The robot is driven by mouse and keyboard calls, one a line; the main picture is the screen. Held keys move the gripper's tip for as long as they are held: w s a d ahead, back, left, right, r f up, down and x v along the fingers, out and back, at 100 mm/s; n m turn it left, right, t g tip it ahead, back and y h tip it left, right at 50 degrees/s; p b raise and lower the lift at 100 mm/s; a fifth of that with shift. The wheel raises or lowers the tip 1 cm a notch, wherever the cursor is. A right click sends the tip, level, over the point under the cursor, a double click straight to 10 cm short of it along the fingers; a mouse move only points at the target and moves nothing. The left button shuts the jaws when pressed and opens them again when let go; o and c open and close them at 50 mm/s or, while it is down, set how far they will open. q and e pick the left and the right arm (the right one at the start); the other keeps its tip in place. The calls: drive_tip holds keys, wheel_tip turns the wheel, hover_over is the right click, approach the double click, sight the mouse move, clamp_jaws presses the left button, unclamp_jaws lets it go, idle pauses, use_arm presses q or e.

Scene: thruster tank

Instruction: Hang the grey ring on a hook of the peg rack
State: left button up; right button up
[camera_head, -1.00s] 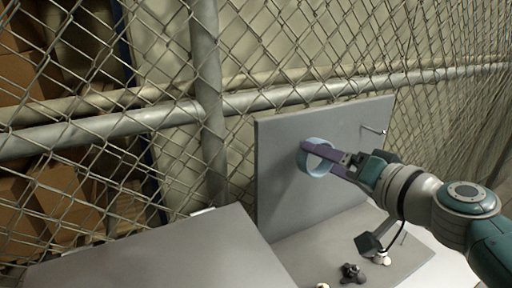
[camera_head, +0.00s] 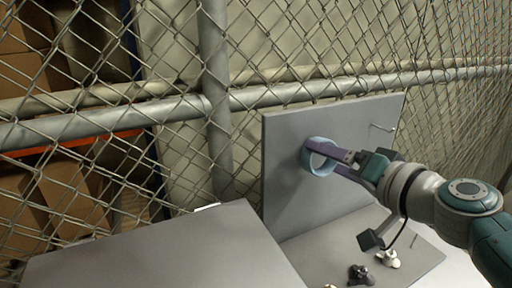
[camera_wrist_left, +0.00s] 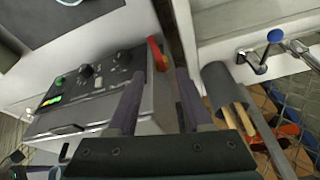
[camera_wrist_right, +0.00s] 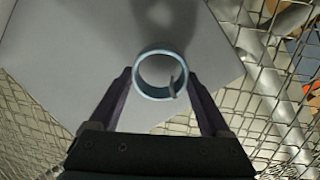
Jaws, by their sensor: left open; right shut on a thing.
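The grey ring (camera_head: 321,157), pale blue-grey, is between the purple fingers of my right gripper (camera_head: 325,158), in front of the grey board of the peg rack (camera_head: 285,140). In the right wrist view the ring (camera_wrist_right: 142,76) faces the camera between the fingertips. A short peg (camera_wrist_right: 172,89) overlaps its lower right rim there; I cannot tell whether it passes through the ring. A hook (camera_head: 383,128) sticks out at the board's upper right, apart from the ring. My left gripper (camera_wrist_left: 157,85) is open and empty, seen only in the left wrist view.
A chain-link fence with grey pipes (camera_head: 215,100) stands behind the board. A grey slab (camera_head: 160,250) lies at the front left. Small dark (camera_head: 361,274) and white (camera_head: 388,259) parts lie below the arm. A control box with knobs (camera_wrist_left: 90,85) is near my left gripper.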

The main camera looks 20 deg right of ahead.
drive_tip(key=o, duration=1.2)
drive_tip(key=shift+c, duration=0.2)
drive_tip(key=a+v, duration=0.1)
drive_tip(key=v, duration=0.9)
drive_tip(key=shift+d, duration=0.45)
